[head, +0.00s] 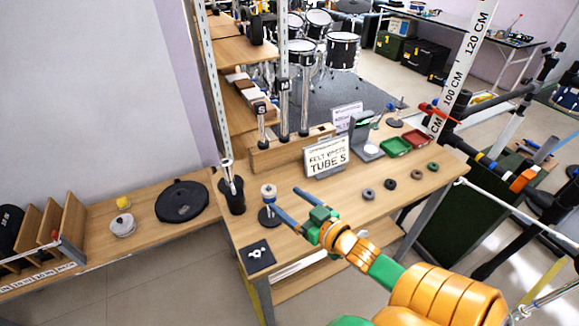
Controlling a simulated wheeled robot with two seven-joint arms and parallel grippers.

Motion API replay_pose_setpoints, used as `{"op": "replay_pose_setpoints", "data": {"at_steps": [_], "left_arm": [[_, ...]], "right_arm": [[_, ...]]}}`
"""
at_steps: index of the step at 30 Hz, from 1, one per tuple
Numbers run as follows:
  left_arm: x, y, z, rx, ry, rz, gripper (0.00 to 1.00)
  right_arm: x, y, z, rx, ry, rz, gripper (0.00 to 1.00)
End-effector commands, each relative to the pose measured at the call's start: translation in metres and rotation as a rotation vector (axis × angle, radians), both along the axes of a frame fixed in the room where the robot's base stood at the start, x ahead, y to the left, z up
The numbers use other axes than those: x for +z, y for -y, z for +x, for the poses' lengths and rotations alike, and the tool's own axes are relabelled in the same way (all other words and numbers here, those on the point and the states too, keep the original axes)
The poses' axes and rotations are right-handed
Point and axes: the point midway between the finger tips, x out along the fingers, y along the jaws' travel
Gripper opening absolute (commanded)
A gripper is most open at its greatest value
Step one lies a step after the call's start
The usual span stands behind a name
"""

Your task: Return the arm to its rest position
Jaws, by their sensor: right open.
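My right arm comes in from the bottom right in the head view. Its gripper (290,207) is open, with two blue fingers spread apart over the front left part of the wooden table (330,205). Nothing is held between the fingers. One finger is close to a small stand (269,207) with a dark round base and pale top; I cannot tell whether they touch. My left gripper is not in view.
A black cup with tools (232,190), a dark square pad (257,256), several small rings (369,194), a sign (325,158), a green tray (395,147) and a red tray (417,139) are on the table. A lower bench (150,227) stands left.

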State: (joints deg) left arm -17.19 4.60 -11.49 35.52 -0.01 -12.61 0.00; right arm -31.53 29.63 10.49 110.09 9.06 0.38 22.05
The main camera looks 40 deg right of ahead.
Motion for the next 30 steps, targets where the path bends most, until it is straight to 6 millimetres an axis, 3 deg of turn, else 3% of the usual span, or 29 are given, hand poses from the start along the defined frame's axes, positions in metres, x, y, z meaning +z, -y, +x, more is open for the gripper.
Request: {"op": "replay_pose_setpoints", "data": {"at_steps": [19,23,27,30], "left_arm": [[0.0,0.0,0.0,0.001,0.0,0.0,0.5],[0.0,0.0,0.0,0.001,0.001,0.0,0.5],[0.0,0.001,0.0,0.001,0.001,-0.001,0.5],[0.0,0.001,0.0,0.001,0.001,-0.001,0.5]], "right_arm": [[-0.001,-0.001,-0.002,-0.001,-0.008,0.0,0.83],[-0.032,-0.022,-0.013,-0.022,-0.183,-0.016,0.83],[-0.074,-0.059,-0.047,-0.024,-0.485,-0.057,0.83],[-0.09,-0.08,-0.074,-0.004,-0.659,-0.081,0.83]]}}
